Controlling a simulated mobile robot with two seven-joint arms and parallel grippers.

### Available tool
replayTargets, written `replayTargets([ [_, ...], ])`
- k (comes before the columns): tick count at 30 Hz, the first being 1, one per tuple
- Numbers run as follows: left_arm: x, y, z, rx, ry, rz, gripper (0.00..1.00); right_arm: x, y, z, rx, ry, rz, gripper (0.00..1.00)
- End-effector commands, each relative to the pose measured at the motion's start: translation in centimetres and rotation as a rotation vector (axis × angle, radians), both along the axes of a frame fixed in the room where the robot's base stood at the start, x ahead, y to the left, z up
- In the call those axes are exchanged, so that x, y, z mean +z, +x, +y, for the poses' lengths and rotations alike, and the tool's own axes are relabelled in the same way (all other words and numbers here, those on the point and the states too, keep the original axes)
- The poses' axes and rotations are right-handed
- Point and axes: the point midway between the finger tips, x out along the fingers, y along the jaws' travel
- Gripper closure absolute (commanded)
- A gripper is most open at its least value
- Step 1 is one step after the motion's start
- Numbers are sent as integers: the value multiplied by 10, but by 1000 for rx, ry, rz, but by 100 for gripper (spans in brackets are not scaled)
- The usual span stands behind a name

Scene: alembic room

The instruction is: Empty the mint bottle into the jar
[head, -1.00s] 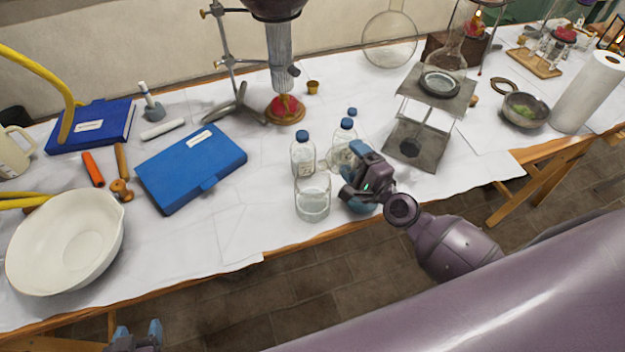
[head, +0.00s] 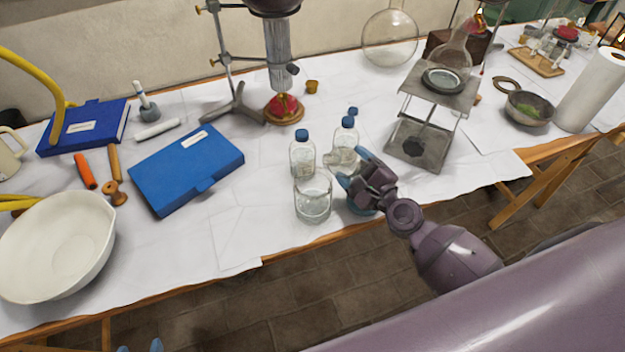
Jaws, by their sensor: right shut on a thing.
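The jar (head: 313,204) is clear, open glass and stands upright near the table's front edge. My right gripper (head: 355,169) is just right of it, shut on a clear glass bottle (head: 341,160). The bottle is tilted, with its neck pointing left toward the jar's rim. The fingers hide much of it, and I cannot make out a mint colour or any flow. My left gripper (head: 140,348) shows only as two spread blue fingertips at the bottom edge, open and far from the jar.
A blue-capped bottle (head: 302,156) stands just behind the jar. Another blue-capped bottle (head: 346,134) stands behind the held one. A metal lab jack (head: 421,143) is to the right.

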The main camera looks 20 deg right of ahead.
Motion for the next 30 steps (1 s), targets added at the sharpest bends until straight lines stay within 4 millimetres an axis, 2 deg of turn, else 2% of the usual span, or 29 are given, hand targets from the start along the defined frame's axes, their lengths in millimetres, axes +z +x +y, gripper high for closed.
replayTargets([
  [14,-13,0,-1,-2,0,10,42,-6,1,-4,1,213,55,72],
  [19,-17,-1,-1,-3,0,12,42,-9,1,-4,0,367,96,72],
  [25,-12,0,-1,-2,-1,7,42,-9,1,0,-1,572,150,72],
  [30,-8,1,-1,-2,0,4,42,-9,0,2,-1,662,175,72],
])
